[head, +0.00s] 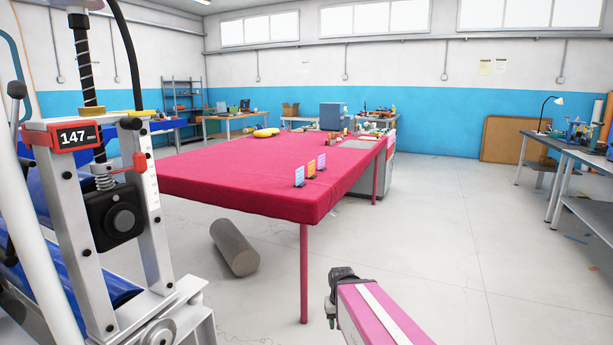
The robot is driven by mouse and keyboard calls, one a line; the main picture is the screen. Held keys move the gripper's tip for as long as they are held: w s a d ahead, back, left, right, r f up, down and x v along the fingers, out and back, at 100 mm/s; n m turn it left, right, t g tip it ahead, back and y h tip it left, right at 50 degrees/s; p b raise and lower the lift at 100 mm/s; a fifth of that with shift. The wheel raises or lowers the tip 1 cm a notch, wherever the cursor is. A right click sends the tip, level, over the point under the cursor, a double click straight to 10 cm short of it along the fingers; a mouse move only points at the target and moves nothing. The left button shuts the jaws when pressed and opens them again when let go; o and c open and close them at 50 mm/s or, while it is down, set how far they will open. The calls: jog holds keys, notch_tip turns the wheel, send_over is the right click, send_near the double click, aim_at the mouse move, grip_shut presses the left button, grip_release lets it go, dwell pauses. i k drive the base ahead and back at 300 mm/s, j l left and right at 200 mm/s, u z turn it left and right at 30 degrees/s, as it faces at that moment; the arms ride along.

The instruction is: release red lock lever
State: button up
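The red lock lever (134,163) sits on the right upright of a metal press-like frame (163,240) at the left of the head view. It sticks out to the left, beside a spring and a black block with a round knob (122,218). A pink link with a white stripe, which looks like my arm, enters at the bottom. Its dark end, apparently my gripper (338,290), is low and well to the right of the lever, apart from it. Its fingers cannot be made out.
A large table with a red cloth (240,180) stands behind the frame, with small coloured tags at its near edge. A grey cylinder (234,248) lies on the floor beneath. A workbench (580,150) stands at the right. The floor between is mostly clear.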

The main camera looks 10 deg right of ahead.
aim_at(135, 125)
jog(key=u, duration=1.85)
jog(key=k, duration=0.25)
jog(key=u, duration=0.05)
